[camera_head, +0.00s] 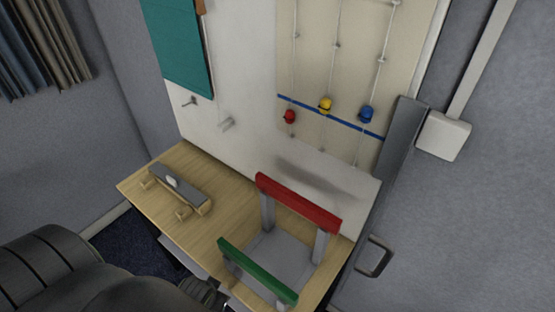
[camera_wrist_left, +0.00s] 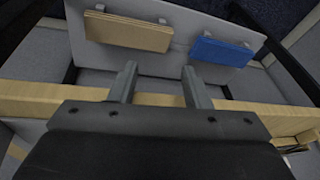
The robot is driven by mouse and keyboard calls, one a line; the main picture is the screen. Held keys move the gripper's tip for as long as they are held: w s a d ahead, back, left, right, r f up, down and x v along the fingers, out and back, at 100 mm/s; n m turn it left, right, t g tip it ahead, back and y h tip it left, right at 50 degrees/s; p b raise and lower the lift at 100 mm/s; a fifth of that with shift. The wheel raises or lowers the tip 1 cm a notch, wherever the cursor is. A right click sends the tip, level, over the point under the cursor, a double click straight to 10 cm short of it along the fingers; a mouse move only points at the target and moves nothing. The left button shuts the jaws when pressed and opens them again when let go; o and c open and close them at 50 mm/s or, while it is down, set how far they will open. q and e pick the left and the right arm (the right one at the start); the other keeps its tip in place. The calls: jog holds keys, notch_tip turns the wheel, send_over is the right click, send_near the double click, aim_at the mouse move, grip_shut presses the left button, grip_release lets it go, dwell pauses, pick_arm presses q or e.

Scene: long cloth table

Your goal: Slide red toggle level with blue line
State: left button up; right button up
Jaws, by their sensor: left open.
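The red toggle (camera_head: 289,117) sits on the leftmost of three vertical rods on the cream wall panel (camera_head: 309,65). It is a little below the blue line (camera_head: 340,121), which runs slanting across the panel. My left arm enters at the lower left of the head view, far from the toggle; its fingertips are not clear there. In the left wrist view my left gripper (camera_wrist_left: 160,86) has its two fingers apart with nothing between them. The toggle is not in that view. My right gripper is not in view.
A yellow toggle (camera_head: 325,105) and a blue toggle (camera_head: 367,114) sit right of the red one. On the wooden table (camera_head: 225,192) stand a rack with red bar (camera_head: 298,203) and green bar (camera_head: 257,271), and a grey-topped wooden block (camera_head: 180,186). Tan and blue blocks (camera_wrist_left: 222,52) show below my wrist.

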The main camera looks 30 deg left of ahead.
aim_at(286, 119)
pick_arm(q)
jog(key=w+a+r+t+y+p, duration=0.1)
jog(key=w+a+r+t, duration=0.2)
jog(key=r, duration=0.6)
jog(key=w+a+r+t+p, duration=0.1)
jog(key=w+r+t, duration=0.25)
jog(key=r, duration=0.55)
jog(key=w+a+r+t+y+p, duration=0.1)
jog(key=w+a+r+t, duration=0.1)
jog(key=w+r, duration=0.5)
jog(key=w+d+r+m+t+h, duration=0.1)
jog(key=d+r+m+t+h, duration=0.15)
jog(key=r+h, duration=0.4)
jog(key=w+d+r+m+t+h, duration=0.2)
jog(key=r+t+h, duration=0.1)
jog(key=r, duration=0.7)
jog(key=shift+n+y, duration=0.25)
jog(key=b+x, duration=0.2)
jog(key=x, duration=0.3)
jog(key=b+x, duration=0.3)
jog(key=x, duration=0.3)
jog(key=b+x, duration=0.2)
jog(key=x, duration=0.4)
jog(key=shift+s+d+f, duration=0.1)
jog(key=shift+d+f, duration=0.05)
jog(key=shift+d, duration=0.15)
